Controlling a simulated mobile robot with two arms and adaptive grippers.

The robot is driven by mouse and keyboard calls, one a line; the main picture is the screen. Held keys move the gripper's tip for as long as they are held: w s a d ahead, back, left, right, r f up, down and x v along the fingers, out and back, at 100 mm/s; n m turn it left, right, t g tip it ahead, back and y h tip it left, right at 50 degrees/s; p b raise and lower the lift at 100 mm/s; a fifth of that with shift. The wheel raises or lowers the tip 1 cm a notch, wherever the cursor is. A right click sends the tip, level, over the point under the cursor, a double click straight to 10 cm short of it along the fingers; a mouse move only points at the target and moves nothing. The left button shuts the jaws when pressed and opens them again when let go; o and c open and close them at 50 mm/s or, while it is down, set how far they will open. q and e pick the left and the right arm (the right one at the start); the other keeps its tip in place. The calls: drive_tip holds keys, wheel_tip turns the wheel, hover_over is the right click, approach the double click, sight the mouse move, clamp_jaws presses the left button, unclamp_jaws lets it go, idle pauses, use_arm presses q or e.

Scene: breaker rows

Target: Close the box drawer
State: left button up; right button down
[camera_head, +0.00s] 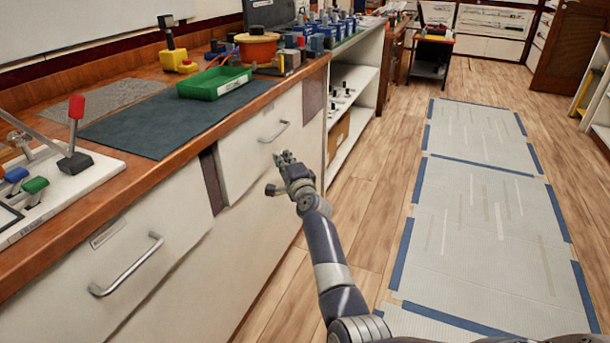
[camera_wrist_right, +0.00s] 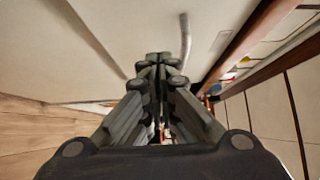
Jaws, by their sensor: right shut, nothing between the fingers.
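Two white drawer fronts sit under the wooden counter in the head view. The farther drawer (camera_head: 245,150) has a metal bar handle (camera_head: 273,133). The nearer drawer (camera_head: 165,215) has a similar handle (camera_head: 125,264). I cannot tell for sure which is the box drawer or how far either stands out. My right gripper (camera_head: 281,157) is shut and empty, in front of the farther drawer, just below its handle. In the right wrist view its closed fingers (camera_wrist_right: 160,60) point at a white front with a handle (camera_wrist_right: 186,38) nearby. Contact cannot be told. My left gripper is out of view.
The counter holds a green tray (camera_head: 214,83) on a dark mat (camera_head: 160,122), a white panel with levers (camera_head: 62,185), and an orange round container (camera_head: 257,46). Open shelves (camera_head: 352,78) stand beyond the drawers. The taped floor area (camera_head: 485,235) at right is clear.

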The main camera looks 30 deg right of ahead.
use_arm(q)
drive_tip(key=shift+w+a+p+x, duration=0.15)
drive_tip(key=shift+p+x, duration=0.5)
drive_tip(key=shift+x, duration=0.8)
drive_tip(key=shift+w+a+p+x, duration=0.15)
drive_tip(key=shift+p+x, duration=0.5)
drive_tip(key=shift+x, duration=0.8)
use_arm(e)
drive_tip(key=s+a, duration=0.1)
drive_tip(key=s, duration=0.7)
drive_tip(key=shift+s+a+f, duration=0.15)
drive_tip(key=shift+s+a, duration=0.05)
drive_tip(key=shift+a, duration=0.1)
